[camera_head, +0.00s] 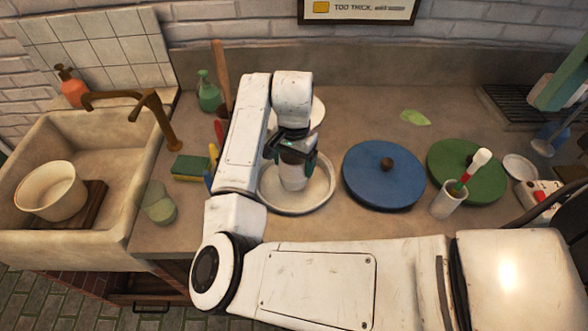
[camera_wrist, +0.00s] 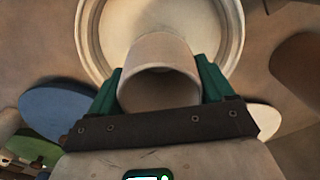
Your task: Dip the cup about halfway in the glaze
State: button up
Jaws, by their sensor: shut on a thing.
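A pale, plain cup (camera_head: 294,174) is in my gripper (camera_head: 294,160), whose fingers are shut on it. In the wrist view the cup (camera_wrist: 160,52) sits between the green fingers of my gripper (camera_wrist: 160,92), with its open mouth toward the camera. A wide, round, light-coloured basin of glaze (camera_head: 325,196) is under the cup in the head view. Its rim and pale inside (camera_wrist: 92,40) show behind the cup in the wrist view. I cannot tell whether the cup's lower end touches the glaze.
A blue lid (camera_head: 384,180) and a green lid (camera_head: 455,172) lie to the right of the basin. A white pot with a brush (camera_head: 447,201) stands near them. The sink (camera_head: 105,215) holds a bowl (camera_head: 52,192).

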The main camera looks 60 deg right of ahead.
notch_tip(320, 180, up, 7)
jog(key=p, duration=0.6)
jog(key=shift+r+p, duration=0.15)
jog(key=shift+p, duration=0.2)
dwell(0.3)
